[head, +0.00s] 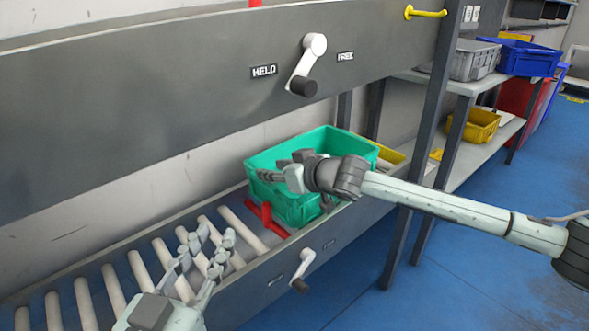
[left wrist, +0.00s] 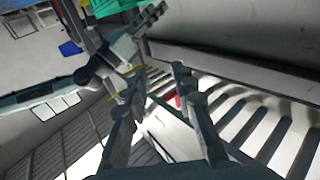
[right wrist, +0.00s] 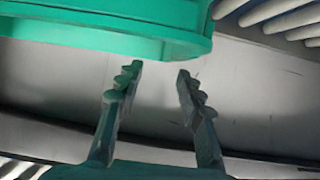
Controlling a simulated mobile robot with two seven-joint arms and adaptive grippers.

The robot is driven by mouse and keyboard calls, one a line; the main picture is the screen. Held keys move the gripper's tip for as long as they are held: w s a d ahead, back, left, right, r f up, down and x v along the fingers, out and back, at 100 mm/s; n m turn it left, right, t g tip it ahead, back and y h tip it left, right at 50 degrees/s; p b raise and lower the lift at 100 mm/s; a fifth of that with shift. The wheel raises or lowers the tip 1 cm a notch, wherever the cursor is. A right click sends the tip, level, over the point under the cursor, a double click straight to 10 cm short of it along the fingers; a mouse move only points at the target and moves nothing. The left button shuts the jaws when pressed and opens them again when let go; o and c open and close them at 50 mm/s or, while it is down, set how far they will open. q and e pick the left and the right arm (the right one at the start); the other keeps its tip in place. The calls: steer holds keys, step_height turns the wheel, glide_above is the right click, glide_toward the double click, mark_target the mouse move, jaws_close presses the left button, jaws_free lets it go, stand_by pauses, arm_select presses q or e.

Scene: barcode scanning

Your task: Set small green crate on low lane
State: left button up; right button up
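The green crate (head: 331,145) is at the right end of the lower roller lane (head: 141,272) in the head view, slightly tilted there. It also shows at the top of the right wrist view (right wrist: 110,25) and at the top edge of the left wrist view (left wrist: 112,7). My right gripper (head: 275,175) is at the crate's near left side; its fingers (right wrist: 158,75) are apart with nothing between them, just below the crate's rim. My left gripper (head: 208,240) is open and empty above the lane rollers, left of the crate; its fingers (left wrist: 153,85) are apart.
A red stop (head: 266,218) stands on the lane beside the crate. White levers are on the upper rail (head: 308,65) and lower rail (head: 302,268). Shelves at right hold a grey crate (head: 472,62), a blue crate (head: 528,60) and a yellow crate (head: 474,126). Rollers left of the crate are bare.

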arm_select(q)
steer(key=shift+a+f+g+y, duration=0.15)
steer(key=shift+a+f+g, duration=0.1)
steer(key=shift+f, duration=0.35)
steer(key=shift+a+f+g+y, duration=0.15)
steer(key=shift+a+f+g, duration=0.1)
steer(key=shift+f, duration=0.3)
arm_select(e)
steer(key=v, duration=1.2)
steer(key=shift+r, duration=0.2)
arm_select(q)
steer(key=shift+d, duration=0.15)
